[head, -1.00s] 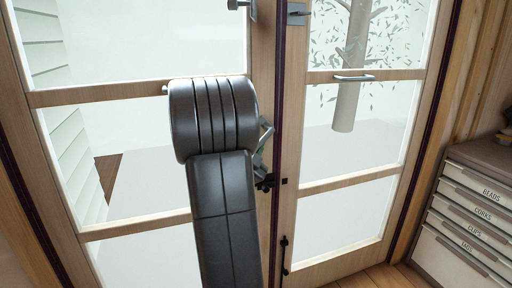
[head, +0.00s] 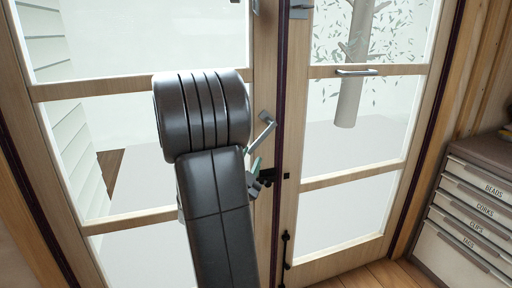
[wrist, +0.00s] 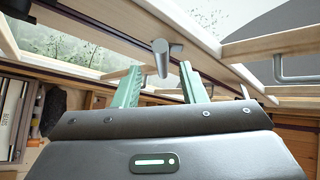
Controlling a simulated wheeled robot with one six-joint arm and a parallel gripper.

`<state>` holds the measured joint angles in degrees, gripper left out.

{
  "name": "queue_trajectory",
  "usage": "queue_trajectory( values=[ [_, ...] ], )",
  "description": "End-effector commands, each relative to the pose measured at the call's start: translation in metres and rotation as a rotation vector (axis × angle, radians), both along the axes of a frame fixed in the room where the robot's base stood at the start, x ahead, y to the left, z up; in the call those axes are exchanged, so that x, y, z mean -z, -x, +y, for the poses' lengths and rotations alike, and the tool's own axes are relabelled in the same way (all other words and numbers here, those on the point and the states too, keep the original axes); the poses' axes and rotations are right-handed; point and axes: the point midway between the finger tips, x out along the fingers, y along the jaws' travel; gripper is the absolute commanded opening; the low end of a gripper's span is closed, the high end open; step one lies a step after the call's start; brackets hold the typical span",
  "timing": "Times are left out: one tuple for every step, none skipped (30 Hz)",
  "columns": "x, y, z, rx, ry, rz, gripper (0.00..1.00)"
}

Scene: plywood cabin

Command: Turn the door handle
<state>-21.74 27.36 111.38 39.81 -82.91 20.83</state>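The door handle is a grey metal lever (head: 262,134) on the edge stile of the left door leaf (head: 264,60). In the head view it slants down to the left, just above my gripper (head: 254,176), which is partly hidden behind my arm. In the wrist view the handle (wrist: 161,60) shows between the two green fingertips of my gripper (wrist: 161,72). The fingers are apart with a clear gap. I see no finger touching the lever, and how deep it lies between them I cannot tell.
The right door leaf (head: 298,150) has a horizontal pull bar (head: 356,72). Black bolt fittings (head: 285,247) sit near the door seam. A labelled drawer cabinet (head: 470,205) stands at the right. Bare wood floor (head: 375,275) lies before the right leaf.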

Motion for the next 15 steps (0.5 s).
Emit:
queue_trajectory(
  values=[
    [0.006,0.010,0.005,-0.004,0.001,0.003,0.38],
    [0.009,0.015,0.007,-0.003,0.001,0.002,0.38],
    [0.012,0.021,0.010,-0.004,0.001,0.003,0.38],
    [0.014,0.026,0.012,-0.003,0.001,0.002,0.38],
    [0.016,0.031,0.013,-0.003,0.001,0.002,0.38],
    [0.018,0.035,0.016,-0.003,0.000,0.001,0.38],
    [0.020,0.038,0.016,-0.002,0.001,0.001,0.38],
    [0.021,0.041,0.017,-0.001,0.000,0.001,0.38],
    [0.022,0.044,0.019,-0.001,-0.001,0.002,0.38],
    [0.023,0.045,0.019,-0.001,-0.001,0.000,0.38],
    [0.023,0.047,0.020,0.000,0.000,0.000,0.38],
    [0.024,0.049,0.020,0.000,0.000,0.000,0.38],
    [0.024,0.049,0.020,0.000,0.000,0.000,0.38],
    [0.025,0.050,0.020,0.001,-0.001,0.001,0.38],
    [0.025,0.050,0.020,0.002,0.000,0.000,0.38]
  ],
)
